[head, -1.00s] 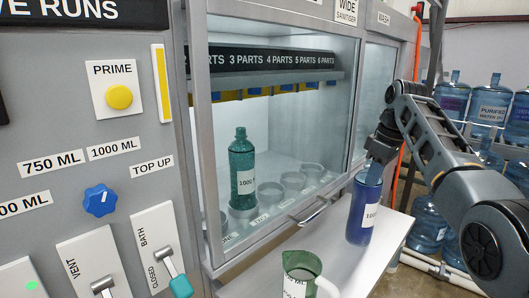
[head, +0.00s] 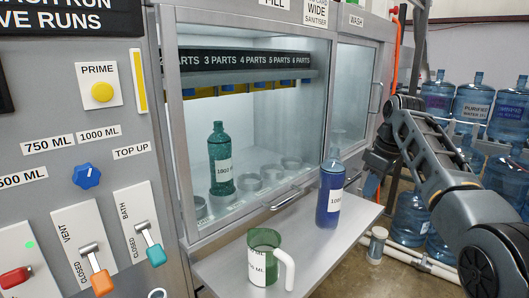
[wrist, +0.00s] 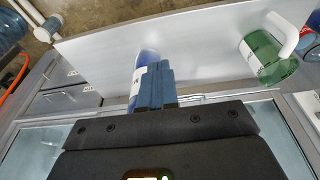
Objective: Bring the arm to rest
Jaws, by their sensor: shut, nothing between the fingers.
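My gripper (wrist: 155,85) is shut and empty; its blue fingers show in the wrist view, overlapping the blue bottle (wrist: 147,57) behind them. In the head view my gripper (head: 371,182) is at the right of the blue bottle (head: 329,195), apart from it, and partly hidden by my arm. The blue bottle stands upright on the shelf in front of the cabinet. My arm reaches in from the right edge.
A green measuring jug (head: 263,262) with a white handle stands on the grey shelf (head: 228,272). A teal bottle (head: 221,160) stands inside the cabinet among several round holders. A control panel (head: 45,150) with levers is at left. Water jugs (head: 475,105) stand at right.

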